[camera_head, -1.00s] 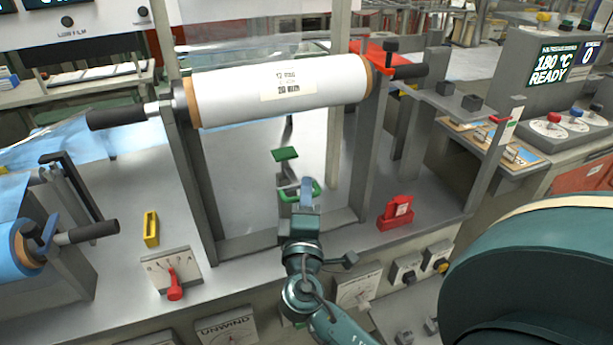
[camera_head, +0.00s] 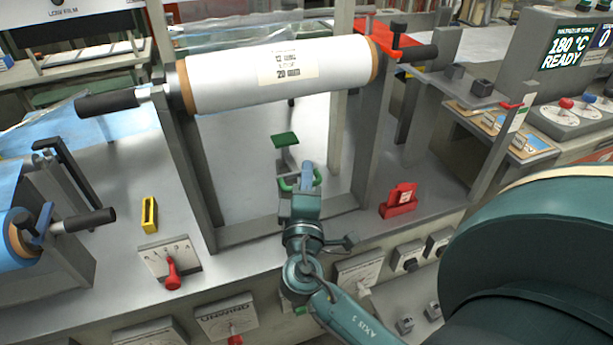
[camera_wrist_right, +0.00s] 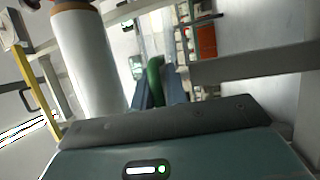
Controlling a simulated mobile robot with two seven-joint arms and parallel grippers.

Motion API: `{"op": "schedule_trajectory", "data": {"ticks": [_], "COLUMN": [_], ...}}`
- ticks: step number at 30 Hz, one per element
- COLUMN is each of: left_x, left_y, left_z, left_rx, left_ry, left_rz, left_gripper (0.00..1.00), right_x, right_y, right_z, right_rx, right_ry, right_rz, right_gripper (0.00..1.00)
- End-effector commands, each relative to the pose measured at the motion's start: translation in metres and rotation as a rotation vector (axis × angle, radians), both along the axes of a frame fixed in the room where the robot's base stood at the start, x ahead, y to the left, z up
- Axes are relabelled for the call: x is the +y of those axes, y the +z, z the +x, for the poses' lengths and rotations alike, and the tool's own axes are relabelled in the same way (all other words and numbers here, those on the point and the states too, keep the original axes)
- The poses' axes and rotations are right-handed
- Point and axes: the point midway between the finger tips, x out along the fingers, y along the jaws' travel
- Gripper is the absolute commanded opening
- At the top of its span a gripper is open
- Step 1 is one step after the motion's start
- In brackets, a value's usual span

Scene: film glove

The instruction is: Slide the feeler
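A green part with a flat pad (camera_head: 285,139) and a looped green handle (camera_head: 286,184) stands inside the grey frame, in front of and below the white roll; I take it for the feeler. My right gripper (camera_head: 306,176) is at the looped handle, with its blue fingers beside the green bar. In the right wrist view the curved green bar (camera_wrist_right: 154,82) runs up between the two fingers. Whether the fingers press on it cannot be told. My left gripper is not in view.
The white film roll (camera_head: 230,82) lies across the top of the frame (camera_head: 365,150). A red block (camera_head: 399,200) stands right of the gripper. A yellow holder (camera_head: 149,215) and a red lever (camera_head: 172,275) are at the left. My large teal arm link fills the lower right.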

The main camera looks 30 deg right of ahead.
Motion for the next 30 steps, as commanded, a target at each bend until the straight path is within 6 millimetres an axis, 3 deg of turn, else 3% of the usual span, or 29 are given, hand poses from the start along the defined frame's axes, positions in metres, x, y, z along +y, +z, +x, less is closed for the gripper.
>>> {"op": "schedule_trajectory", "data": {"ticks": [4, 17, 24, 30], "left_x": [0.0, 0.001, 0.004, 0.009], "left_y": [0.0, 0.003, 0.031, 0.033], "left_z": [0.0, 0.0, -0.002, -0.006], "left_rx": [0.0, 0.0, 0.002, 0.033], "left_ry": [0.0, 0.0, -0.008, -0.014], "left_rz": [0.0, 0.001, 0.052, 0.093], "left_gripper": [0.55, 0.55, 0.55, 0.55], "right_x": [0.0, 0.0, -0.001, -0.001], "right_y": [0.001, 0.005, 0.058, 0.091], "right_z": [0.0, 0.0, 0.0, 0.0], "right_rx": [-0.002, -0.004, -0.007, -0.007], "right_ry": [0.0, -0.001, -0.005, -0.004], "right_rz": [-0.001, -0.004, -0.005, -0.007], "right_gripper": [0.0, 0.0, 0.0, 0.0]}}
